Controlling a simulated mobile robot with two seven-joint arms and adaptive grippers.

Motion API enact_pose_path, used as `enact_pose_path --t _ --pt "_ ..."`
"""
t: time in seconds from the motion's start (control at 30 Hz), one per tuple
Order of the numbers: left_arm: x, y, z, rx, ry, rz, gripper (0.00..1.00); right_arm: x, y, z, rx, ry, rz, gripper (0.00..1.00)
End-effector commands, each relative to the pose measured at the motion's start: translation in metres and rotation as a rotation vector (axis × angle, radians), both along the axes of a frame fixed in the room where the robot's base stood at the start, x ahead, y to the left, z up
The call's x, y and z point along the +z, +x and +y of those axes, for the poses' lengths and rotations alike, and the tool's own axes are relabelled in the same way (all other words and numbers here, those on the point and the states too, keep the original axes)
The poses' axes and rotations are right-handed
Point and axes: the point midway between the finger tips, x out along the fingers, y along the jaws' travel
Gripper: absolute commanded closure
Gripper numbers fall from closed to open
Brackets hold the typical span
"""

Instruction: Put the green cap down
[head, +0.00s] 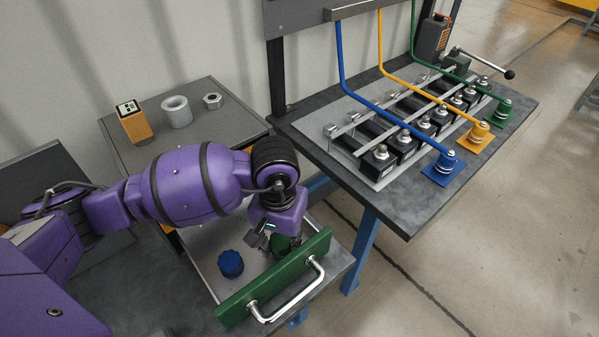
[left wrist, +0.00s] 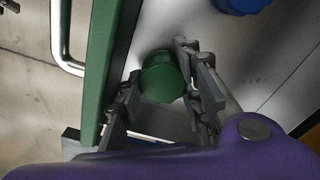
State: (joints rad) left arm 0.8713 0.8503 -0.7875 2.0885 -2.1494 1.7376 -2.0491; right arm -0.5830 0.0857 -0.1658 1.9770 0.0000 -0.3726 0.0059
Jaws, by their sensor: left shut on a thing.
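The green cap (head: 281,244) is inside the open drawer, close behind the drawer's green front (head: 277,279). My left gripper (head: 270,240) points down into the drawer and is shut on this cap. In the left wrist view the green cap (left wrist: 162,77) sits between the two fingers of the gripper (left wrist: 163,88). Whether the cap touches the drawer floor I cannot tell. My right gripper is not in view.
A blue cap (head: 231,263) stands in the drawer to the left. The drawer's front has a metal handle (head: 290,295). A yellow device (head: 134,121), a white ring (head: 177,111) and a metal nut (head: 212,101) stand on the grey top. The coupler bench (head: 420,205) is at right.

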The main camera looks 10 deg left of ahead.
Motion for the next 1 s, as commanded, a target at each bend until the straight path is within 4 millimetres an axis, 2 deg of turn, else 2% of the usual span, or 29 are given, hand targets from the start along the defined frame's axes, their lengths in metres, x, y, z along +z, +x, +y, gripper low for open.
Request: enact_pose_path --t 0.1,0.43,0.47,0.5,0.8,1.0 --pt "-0.01 -0.001 0.0 0.001 -0.001 0.0 0.98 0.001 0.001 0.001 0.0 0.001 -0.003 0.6" --pt "-0.015 -0.001 0.0 0.0 0.001 0.002 0.98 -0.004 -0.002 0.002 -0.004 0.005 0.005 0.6" --pt "-0.014 -0.001 0.0 0.0 0.001 0.002 0.62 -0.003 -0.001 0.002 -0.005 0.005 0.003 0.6" --pt "-0.013 -0.001 0.0 0.0 0.001 0.001 0.58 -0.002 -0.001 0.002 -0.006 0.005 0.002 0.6" --pt "-0.011 0.0 0.0 0.0 0.0 0.0 0.58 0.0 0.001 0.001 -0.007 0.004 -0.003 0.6" --pt "0.009 0.001 0.0 -0.002 0.001 -0.004 0.58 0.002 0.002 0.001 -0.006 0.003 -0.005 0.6"
